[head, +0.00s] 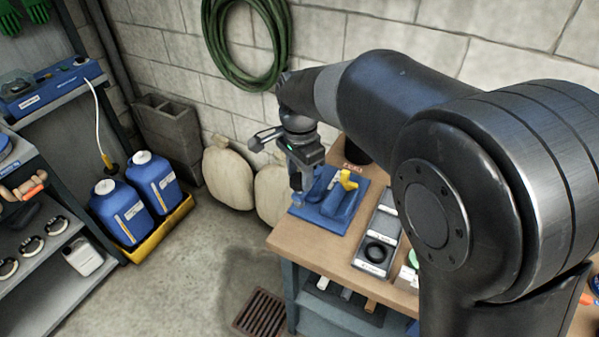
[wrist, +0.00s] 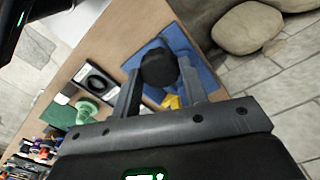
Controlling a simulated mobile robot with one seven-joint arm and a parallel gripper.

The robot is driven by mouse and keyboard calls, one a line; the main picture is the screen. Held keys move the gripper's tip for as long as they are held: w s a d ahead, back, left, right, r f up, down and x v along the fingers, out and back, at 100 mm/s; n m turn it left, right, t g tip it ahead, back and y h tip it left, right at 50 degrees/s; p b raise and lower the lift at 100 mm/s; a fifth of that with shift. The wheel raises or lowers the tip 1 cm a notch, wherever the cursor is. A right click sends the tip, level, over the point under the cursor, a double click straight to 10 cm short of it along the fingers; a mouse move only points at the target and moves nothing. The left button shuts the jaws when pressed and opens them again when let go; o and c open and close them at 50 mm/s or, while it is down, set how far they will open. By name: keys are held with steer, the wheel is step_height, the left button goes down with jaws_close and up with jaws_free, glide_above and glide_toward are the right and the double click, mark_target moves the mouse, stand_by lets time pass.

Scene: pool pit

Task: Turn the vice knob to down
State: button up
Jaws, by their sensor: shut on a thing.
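The vice is a blue block (head: 322,203) with a yellow part (head: 347,180), standing on a blue mat (head: 352,222) at the far end of the workbench. In the wrist view a round black knob (wrist: 158,68) sits between the two fingers of my gripper (wrist: 160,80), and the yellow part (wrist: 173,102) shows just below it. My gripper is shut on the knob. In the head view my gripper (head: 297,182) reaches down at the vice's left side and hides the knob. I cannot read the knob's angle.
A grey tray with a black ring (head: 380,250) lies beside the mat on the workbench (head: 310,243). Blue jugs (head: 155,183) stand in a yellow tray on the floor. Pale sacks (head: 228,175) lean on the wall behind. A floor drain (head: 260,313) lies left of the bench.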

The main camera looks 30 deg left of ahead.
mark_target(300, 178)
steer(key=shift+r, duration=0.15)
steer(key=o, duration=1)
step_height(300, 178, up, 11)
steer(key=shift+f, duration=0.2)
steer(key=shift+d, duration=0.1)
stand_by(0.3)
